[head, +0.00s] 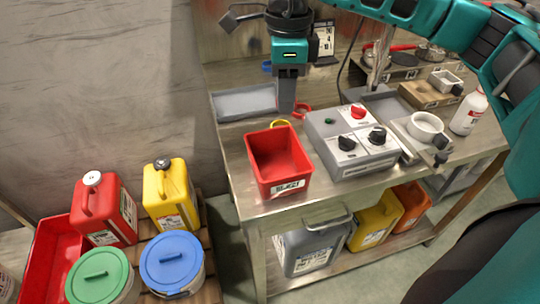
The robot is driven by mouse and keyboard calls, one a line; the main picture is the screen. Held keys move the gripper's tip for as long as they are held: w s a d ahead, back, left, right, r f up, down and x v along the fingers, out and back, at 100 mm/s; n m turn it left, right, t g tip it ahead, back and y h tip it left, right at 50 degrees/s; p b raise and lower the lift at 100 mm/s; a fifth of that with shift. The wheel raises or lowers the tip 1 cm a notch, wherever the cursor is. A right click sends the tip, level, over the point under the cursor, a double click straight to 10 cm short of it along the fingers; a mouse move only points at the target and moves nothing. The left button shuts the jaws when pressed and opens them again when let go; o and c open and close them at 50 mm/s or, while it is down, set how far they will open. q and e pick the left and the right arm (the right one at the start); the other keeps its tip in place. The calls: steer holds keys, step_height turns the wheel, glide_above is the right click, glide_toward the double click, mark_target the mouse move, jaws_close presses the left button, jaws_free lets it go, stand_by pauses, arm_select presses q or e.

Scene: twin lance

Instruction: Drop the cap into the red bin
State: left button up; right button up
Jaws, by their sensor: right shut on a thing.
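The red bin (262,150), an open box with a white "REJECT" label, stands at the near left corner of the metal workbench. My right gripper (286,108) points straight down above the bench, just behind the bin in the picture. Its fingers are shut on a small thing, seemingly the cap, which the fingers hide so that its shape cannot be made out. My left gripper is not in view.
A yellow ring (279,123) and a red ring (302,111) show behind the bin. A grey control box (352,145) stands right of the bin, a grey tray (240,103) behind it. Canisters and lidded buckets (172,262) stand lower left. A white bottle (468,115) stands far right.

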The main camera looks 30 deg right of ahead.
steer(key=shift+s+f, duration=0.15)
steer(key=shift+f, duration=0.25)
step_height(320, 180, down, 5)
steer(key=b, duration=0.3)
steer(key=o, duration=0.9)
steer(key=shift+o, duration=1.3)
step_height(320, 180, up, 13)
steer(key=shift+f+p, duration=0.1)
steer(key=shift+p, duration=0.2)
